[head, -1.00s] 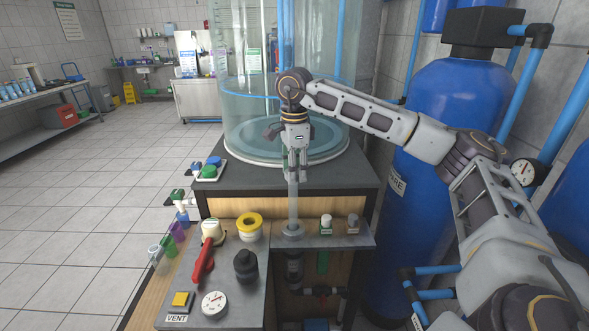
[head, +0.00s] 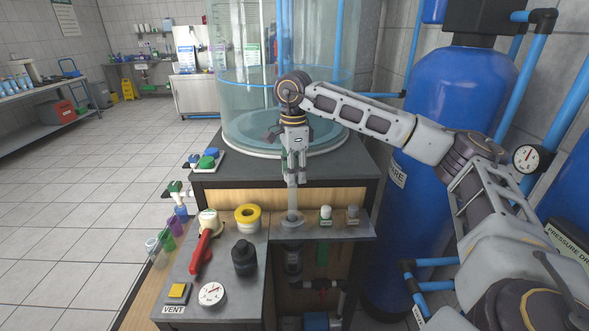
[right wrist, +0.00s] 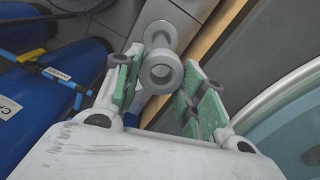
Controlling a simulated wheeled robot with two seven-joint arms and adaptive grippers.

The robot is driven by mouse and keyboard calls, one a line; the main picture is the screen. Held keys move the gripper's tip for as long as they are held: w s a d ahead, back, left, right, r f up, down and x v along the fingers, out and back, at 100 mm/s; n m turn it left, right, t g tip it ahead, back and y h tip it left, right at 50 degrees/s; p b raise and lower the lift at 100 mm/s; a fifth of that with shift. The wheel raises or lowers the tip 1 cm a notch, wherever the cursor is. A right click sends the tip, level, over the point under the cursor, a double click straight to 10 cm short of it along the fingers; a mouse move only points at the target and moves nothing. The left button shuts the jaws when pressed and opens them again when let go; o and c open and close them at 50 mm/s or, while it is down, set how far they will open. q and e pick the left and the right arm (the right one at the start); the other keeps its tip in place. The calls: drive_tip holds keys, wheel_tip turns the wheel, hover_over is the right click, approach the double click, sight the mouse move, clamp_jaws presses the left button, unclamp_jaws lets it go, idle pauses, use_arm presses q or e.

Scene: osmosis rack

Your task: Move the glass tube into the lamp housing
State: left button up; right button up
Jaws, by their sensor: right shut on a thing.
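My right gripper (head: 293,180) points down, shut on the upper part of the glass tube (head: 292,199). The tube is pale, translucent and upright. Its lower end meets the round grey collar of the lamp housing (head: 292,226) on the steel shelf; how deep it sits inside is hidden. In the right wrist view, the tube's ringed top end (right wrist: 160,73) shows between the green finger pads, with the grey collar (right wrist: 158,36) beyond it. My left gripper is not in view.
A white-capped vial (head: 326,215) and a grey-capped vial (head: 352,216) stand right of the collar. The large clear tank (head: 240,110) stands close behind my gripper.

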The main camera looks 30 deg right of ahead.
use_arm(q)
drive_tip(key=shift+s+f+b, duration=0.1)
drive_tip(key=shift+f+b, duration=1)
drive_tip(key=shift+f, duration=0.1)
use_arm(e)
drive_tip(key=shift+f, duration=1.9)
